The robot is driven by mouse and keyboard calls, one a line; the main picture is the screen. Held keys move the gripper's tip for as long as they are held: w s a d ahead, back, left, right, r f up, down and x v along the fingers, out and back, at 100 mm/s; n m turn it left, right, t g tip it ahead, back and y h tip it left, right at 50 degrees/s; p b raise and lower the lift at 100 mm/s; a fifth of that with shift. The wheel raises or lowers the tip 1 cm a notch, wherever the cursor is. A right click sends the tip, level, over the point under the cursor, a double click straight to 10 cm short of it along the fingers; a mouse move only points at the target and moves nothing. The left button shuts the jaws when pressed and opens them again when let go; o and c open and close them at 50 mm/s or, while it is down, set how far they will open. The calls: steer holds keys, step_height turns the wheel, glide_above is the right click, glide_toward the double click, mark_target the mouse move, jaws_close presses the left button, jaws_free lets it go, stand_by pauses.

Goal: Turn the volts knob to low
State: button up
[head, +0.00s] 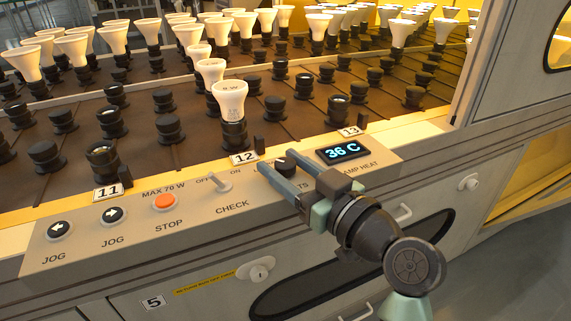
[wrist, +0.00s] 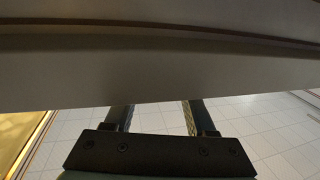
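The volts knob (head: 282,163) is a small black dial on the sloping control panel, left of the lit display. My gripper (head: 278,170) reaches over the panel's front edge, its two blue-grey fingers apart and their tips at the knob, one on either side. I cannot tell whether either finger touches it. The fingers cover most of the knob's label; only "TS" shows. The pointer direction is not clear. In the wrist view my gripper's fingers (wrist: 157,115) are apart, and a grey panel surface hides their tips. The knob does not show there.
The display (head: 343,152) reads 36 C. The CHECK toggle (head: 219,183), the orange STOP button (head: 165,202) and two JOG buttons (head: 113,215) sit to the left. Bulbs and sockets (head: 231,105) stand on the rack behind.

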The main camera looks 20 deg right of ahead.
steer(key=shift+o, duration=0.8)
steer(key=p+v, duration=0.3)
steer(key=v, duration=1)
steer(key=shift+p, duration=0.3)
steer(key=shift+r, duration=0.1)
